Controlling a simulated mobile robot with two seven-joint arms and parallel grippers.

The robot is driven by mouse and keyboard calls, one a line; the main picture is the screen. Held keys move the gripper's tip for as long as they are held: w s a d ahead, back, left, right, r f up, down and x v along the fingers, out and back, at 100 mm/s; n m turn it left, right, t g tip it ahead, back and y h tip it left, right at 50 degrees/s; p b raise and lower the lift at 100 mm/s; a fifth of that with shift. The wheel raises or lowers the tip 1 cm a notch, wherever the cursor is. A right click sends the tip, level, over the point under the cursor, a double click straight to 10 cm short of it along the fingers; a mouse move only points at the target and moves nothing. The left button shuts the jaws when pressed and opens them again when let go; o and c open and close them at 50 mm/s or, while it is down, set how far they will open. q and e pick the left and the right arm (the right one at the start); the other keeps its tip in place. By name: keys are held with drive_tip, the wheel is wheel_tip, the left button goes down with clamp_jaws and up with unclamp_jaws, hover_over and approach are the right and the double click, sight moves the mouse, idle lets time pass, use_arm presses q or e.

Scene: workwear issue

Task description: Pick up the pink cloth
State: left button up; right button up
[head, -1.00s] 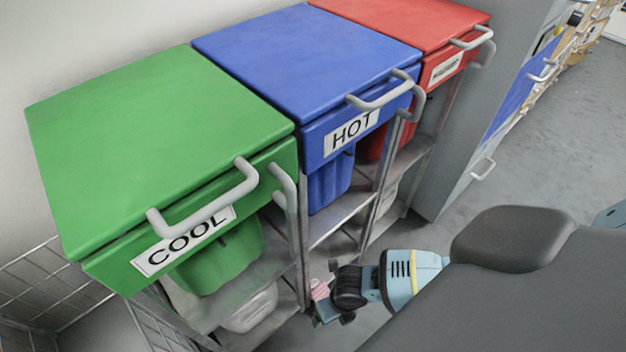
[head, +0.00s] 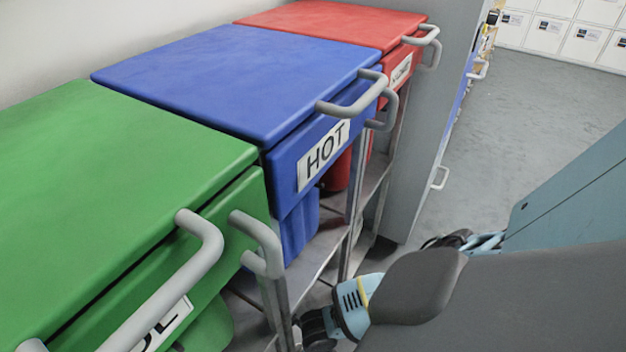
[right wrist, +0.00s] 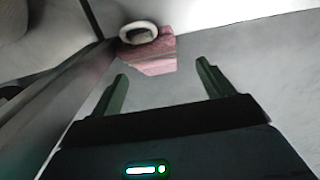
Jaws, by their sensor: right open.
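The pink cloth (right wrist: 152,56) shows near the top of the right wrist view, partly covered by a pale ring-shaped thing (right wrist: 138,32). My right gripper (right wrist: 162,69) is open, with its two dark green fingers apart and nothing between them. The cloth lies beyond the fingertips, a little left of the middle, and does not appear to touch them. In the head view, my right arm shows at the bottom, but its gripper and the cloth are out of sight. My left gripper is not in view.
Green (head: 110,160), blue (head: 235,80) and red (head: 340,24) lidded bins stand in a row on a metal rack, with grey handles sticking out. A long bar or edge (right wrist: 60,95) runs along the left of the right wrist view. Grey floor (head: 500,130) is clear beyond.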

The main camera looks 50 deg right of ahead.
drive_tip(key=shift+w+a+f+b, duration=0.1)
drive_tip(key=shift+a+f+b, duration=0.05)
drive_tip(key=shift+f+b, duration=0.85)
drive_tip(key=shift+w+a+f+b, duration=0.15)
drive_tip(key=shift+f+b, duration=0.45)
drive_tip(key=shift+f, duration=0.65)
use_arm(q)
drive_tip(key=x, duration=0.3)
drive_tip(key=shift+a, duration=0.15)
use_arm(e)
drive_tip(key=shift+f, duration=0.35)
drive_tip(key=shift+s, duration=0.1)
drive_tip(key=shift+c, duration=0.3)
drive_tip(key=c, duration=1.1)
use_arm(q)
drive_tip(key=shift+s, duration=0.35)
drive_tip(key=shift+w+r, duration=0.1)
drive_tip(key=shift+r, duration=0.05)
use_arm(e)
drive_tip(key=shift+r, duration=0.15)
